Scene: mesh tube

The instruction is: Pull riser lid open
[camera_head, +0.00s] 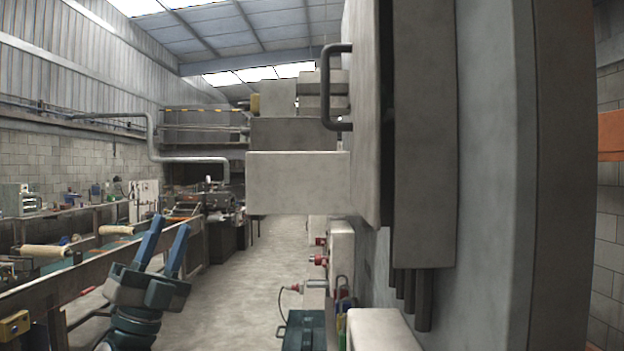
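A tall grey cabinet-like riser (425,130) stands close on the right, seen edge-on. A flat grey lid (367,110) is on its left-facing side, with a dark D-shaped handle (326,90) sticking out to the left. A thin dark gap shows between the lid and the box behind it; I cannot tell whether it is latched. My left gripper (170,226) is at the lower left, with two blue fingers pointing up and spread apart with nothing between them. It is well below and left of the handle. My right gripper is not in view.
Grey boxes (298,183) protrude beyond the lid. Dark pipes (423,300) hang under the riser. A white box (380,330) and a teal toolbox (304,332) are below. A wooden rail (100,255) runs along the left. Concrete floor (265,265) lies clear in the middle.

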